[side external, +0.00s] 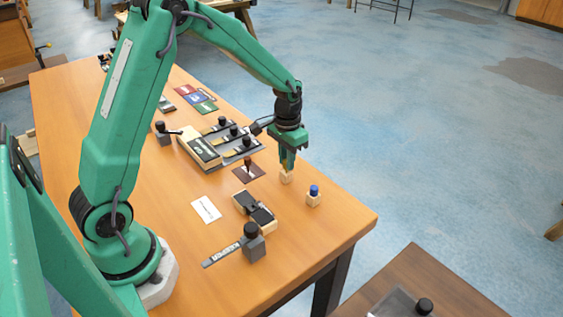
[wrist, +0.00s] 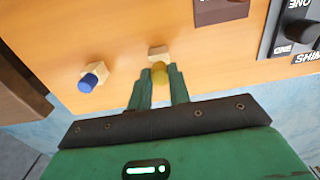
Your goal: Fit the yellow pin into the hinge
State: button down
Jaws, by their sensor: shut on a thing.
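My gripper (side external: 288,163) points down near the table's right edge, its fingers shut on the yellow pin (wrist: 160,73). In the wrist view the round yellow end shows between the two fingertips (wrist: 158,80). A small pale wooden block (side external: 286,177) is right at the fingertips, and it also shows just beyond the yellow pin in the wrist view (wrist: 158,52). I cannot tell whether the pin is inside this block or only against it. No part is clearly marked as the hinge. The fingers hide most of the pin in the side view.
A similar wooden block with a blue top (side external: 314,195) stands close by, nearer the table's corner. A dark brown card with a stamp (side external: 249,170), a black-and-wood piece (side external: 254,211) and a grey block with a black knob (side external: 252,243) lie left. The table's front right corner is clear.

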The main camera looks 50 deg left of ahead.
aim_at(285, 163)
jog(key=shift+r, duration=1.65)
jog(key=shift+s+d+r, duration=0.2)
jog(key=shift+s+r, duration=0.15)
jog(key=shift+s, duration=0.1)
jog(key=s+d+r, duration=0.2)
jog(key=s, duration=0.5)
jog(key=s+d+r, duration=0.2)
jog(key=s, duration=0.4)
jog(key=shift+s+d+r, duration=0.15)
jog(key=shift+s+d, duration=0.15)
jog(key=shift+s, duration=0.05)
jog(key=shift+f, duration=2.85)
jog(key=shift+f, duration=1.95)
